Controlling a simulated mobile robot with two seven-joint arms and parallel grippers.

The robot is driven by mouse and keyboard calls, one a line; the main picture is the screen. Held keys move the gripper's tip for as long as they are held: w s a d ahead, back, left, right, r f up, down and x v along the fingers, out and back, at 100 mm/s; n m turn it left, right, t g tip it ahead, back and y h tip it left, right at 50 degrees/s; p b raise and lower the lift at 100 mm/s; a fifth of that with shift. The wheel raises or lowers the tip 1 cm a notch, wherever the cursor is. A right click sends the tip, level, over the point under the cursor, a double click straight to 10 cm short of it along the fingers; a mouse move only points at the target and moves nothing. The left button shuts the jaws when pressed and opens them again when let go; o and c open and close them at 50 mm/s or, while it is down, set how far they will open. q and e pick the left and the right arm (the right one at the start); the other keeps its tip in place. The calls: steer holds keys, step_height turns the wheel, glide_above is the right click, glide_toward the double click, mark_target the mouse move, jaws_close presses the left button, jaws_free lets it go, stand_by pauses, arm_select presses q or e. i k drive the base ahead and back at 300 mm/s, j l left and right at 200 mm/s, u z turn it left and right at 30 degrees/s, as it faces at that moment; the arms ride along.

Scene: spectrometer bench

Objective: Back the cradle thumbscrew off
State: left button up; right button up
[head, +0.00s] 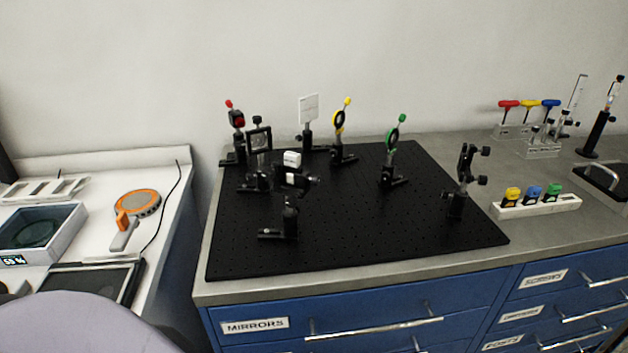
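A black post mount (291,205) stands near the front left of the black breadboard (350,258). It carries a dark head with a side knob (314,181), and a small white block (292,158) shows at its top. Another black mount (459,195) with two side knobs (484,151) stands near the breadboard's right edge. I cannot tell for sure which of these is the cradle, and the thumbscrew is too small to make out. Neither of my grippers is in view.
Mounts with red (236,118), yellow (339,122) and green (393,135) parts and a white card (309,109) stand farther back. A white rack (537,206) with coloured items sits right of the breadboard. The breadboard's front right is clear.

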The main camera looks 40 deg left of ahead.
mark_target(315, 179)
steer(key=u, duration=1.35)
